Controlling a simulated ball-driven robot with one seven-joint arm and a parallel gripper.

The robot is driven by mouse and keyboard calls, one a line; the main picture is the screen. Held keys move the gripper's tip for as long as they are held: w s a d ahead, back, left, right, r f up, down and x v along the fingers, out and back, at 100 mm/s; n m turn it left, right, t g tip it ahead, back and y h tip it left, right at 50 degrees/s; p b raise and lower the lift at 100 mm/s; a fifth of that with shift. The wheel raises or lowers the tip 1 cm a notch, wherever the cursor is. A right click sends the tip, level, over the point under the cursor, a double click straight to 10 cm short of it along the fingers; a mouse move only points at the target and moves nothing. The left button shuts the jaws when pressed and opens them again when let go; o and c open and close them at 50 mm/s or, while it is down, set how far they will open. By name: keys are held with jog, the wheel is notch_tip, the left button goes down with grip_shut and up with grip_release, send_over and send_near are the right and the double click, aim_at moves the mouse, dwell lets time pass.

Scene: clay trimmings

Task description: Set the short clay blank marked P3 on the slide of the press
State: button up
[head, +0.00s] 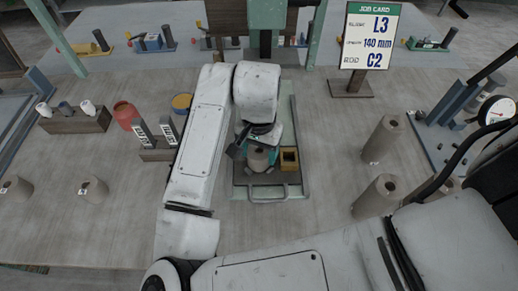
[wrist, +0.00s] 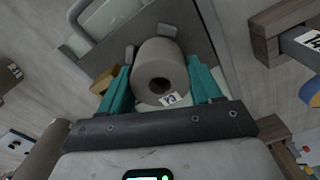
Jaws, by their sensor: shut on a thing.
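My gripper (head: 257,158) is shut on a short grey-brown clay blank (head: 258,161). In the wrist view, its teal fingers press either side of the blank (wrist: 160,62), whose end with a round hole faces the camera. A small white label sits below the hole; it is turned and I read P3 only uncertainly. The blank is over the dark slide plate (head: 243,188) of the press (head: 264,45), beside two small grey stops on the slide (wrist: 95,60). I cannot tell whether the blank touches the plate.
A yellow-brown square box (head: 289,159) stands on the slide, close right of the blank. Two tall clay blanks (head: 384,140) stand to the right and short ones (head: 93,190) to the left. A slotted rack (head: 157,150) is left of the slide. A job card (head: 370,37) stands behind.

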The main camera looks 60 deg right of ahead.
jog(key=shift+f, duration=0.15)
jog(key=o, duration=1.1)
jog(key=shift+c, duration=0.2)
notch_tip(320, 180, up, 12)
jog(key=p, duration=0.1)
jog(key=shift+r, duration=0.2)
